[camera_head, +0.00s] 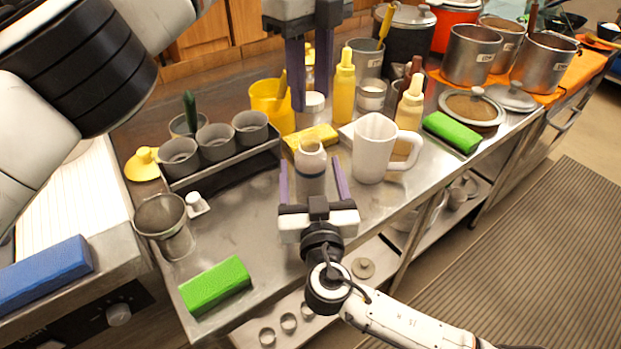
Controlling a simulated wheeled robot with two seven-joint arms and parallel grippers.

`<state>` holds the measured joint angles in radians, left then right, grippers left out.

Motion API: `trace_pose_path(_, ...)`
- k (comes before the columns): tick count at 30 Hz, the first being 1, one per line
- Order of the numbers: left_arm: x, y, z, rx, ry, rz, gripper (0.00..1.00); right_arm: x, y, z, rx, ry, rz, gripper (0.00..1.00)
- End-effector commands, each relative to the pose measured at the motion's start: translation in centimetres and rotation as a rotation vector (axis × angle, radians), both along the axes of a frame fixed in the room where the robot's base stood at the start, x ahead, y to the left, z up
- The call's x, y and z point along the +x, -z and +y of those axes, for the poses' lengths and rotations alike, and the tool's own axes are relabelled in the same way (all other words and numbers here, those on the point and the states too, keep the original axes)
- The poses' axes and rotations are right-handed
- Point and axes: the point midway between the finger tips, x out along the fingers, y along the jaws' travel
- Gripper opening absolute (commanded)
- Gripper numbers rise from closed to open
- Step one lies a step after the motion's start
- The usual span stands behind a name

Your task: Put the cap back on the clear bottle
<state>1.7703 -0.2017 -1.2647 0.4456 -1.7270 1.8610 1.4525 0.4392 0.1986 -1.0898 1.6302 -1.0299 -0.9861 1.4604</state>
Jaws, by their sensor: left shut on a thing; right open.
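My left gripper (312,100) comes down from above and is shut on a small whitish piece that looks like the cap (314,104), held above and behind the bottle in the picture. My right gripper (312,176) is open, with one purple finger on each side of the bottle. Gaps show between the fingers and the bottle, so I cannot see contact.
A white mug (372,150) stands close right of the bottle. A yellow block (318,135) lies behind it, and a yellow squeeze bottle (343,88) stands further back. A tray of grey cups (215,140) is left. The steel table is clear between the strainer (163,222) and green block (214,285).

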Motion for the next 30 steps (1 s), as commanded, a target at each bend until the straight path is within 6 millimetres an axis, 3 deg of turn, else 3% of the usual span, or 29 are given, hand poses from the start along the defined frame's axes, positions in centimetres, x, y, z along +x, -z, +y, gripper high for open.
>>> trace_pose_path(12,0.0,0.0,0.0,0.000,0.000,0.000,0.12,0.6,0.0,0.1,0.001,0.000,0.000,0.68)
trace_pose_path(23,0.0,0.0,0.0,0.000,0.000,0.000,0.12,0.6,0.0,0.0,0.001,0.000,0.000,0.07)
trace_pose_path(26,0.0,0.4,0.0,0.001,0.001,0.001,0.12,0.6,0.0,0.0,0.000,0.000,0.000,0.07)
trace_pose_path(30,0.0,2.4,0.1,0.001,0.002,0.004,0.12,0.6,0.0,0.0,0.000,0.000,0.000,0.07)
